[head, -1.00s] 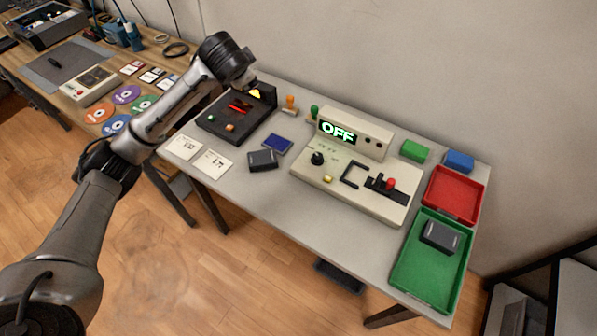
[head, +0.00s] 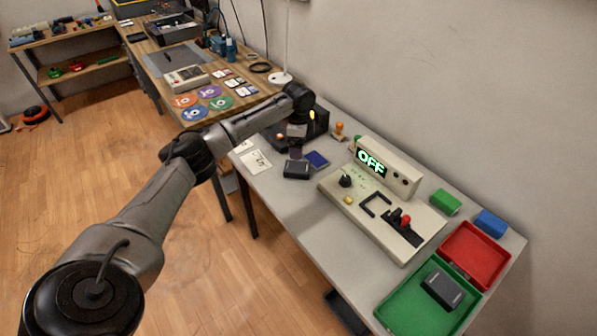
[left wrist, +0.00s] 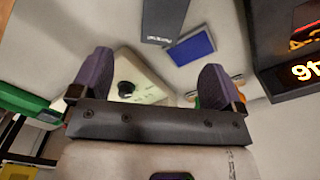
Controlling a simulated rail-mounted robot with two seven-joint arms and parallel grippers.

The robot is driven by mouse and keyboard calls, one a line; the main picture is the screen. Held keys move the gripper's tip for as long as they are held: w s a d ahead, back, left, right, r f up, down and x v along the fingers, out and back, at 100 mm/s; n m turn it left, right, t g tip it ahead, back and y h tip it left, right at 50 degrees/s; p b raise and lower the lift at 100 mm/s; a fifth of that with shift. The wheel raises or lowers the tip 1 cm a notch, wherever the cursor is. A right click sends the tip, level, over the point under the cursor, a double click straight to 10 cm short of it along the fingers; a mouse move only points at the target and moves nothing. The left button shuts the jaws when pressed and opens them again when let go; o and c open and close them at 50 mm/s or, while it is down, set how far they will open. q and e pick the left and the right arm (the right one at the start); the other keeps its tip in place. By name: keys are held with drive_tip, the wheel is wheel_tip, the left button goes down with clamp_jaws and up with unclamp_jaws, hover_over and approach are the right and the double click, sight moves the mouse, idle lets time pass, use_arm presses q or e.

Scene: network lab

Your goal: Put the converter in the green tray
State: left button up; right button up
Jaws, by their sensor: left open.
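Two similar dark grey boxes are in the head view. One (head: 297,169) lies on the grey table near its front edge; the other (head: 442,290) lies in the green tray (head: 392,318) at the near right end. I cannot tell which is the converter. My left gripper (head: 295,153) points down just behind the box on the table, apart from it. In the left wrist view the left gripper (left wrist: 155,85) is open with nothing between its purple fingers. A dark box with small lettering (left wrist: 165,20) shows beyond them. My right gripper is out of view.
A blue pad (head: 317,159) lies beside the table box. A beige console (head: 375,205) reading OFF stands mid-table. A red tray (head: 475,254), green block (head: 446,203) and blue block (head: 491,223) are at the right. A black device (head: 317,122) stands behind the gripper.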

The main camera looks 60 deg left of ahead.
use_arm(q)
drive_tip(key=b, duration=0.1)
hover_over(297, 166)
drive_tip(key=f, duration=0.5)
drive_tip(key=shift+d+f, duration=0.25)
drive_tip(key=shift+d, duration=0.1)
drive_tip(key=shift+d+f+b, duration=0.1)
drive_tip(key=shift+f+b, duration=0.25)
drive_tip(key=shift+f, duration=0.2)
drive_tip(key=f, duration=0.1)
drive_tip(key=f+b, duration=0.1)
drive_tip(key=f, duration=0.1)
drive_tip(key=f+b, duration=0.1)
drive_tip(key=shift+a+f, duration=0.15)
drive_tip(key=shift+a, duration=0.15)
drive_tip(key=shift+f+b, duration=0.3)
drive_tip(key=shift+f, duration=0.1)
drive_tip(key=shift+c, duration=0.7)
drive_tip(key=c, duration=0.9)
drive_tip(key=shift+r, duration=0.1)
drive_tip(key=shift+c, duration=1.1)
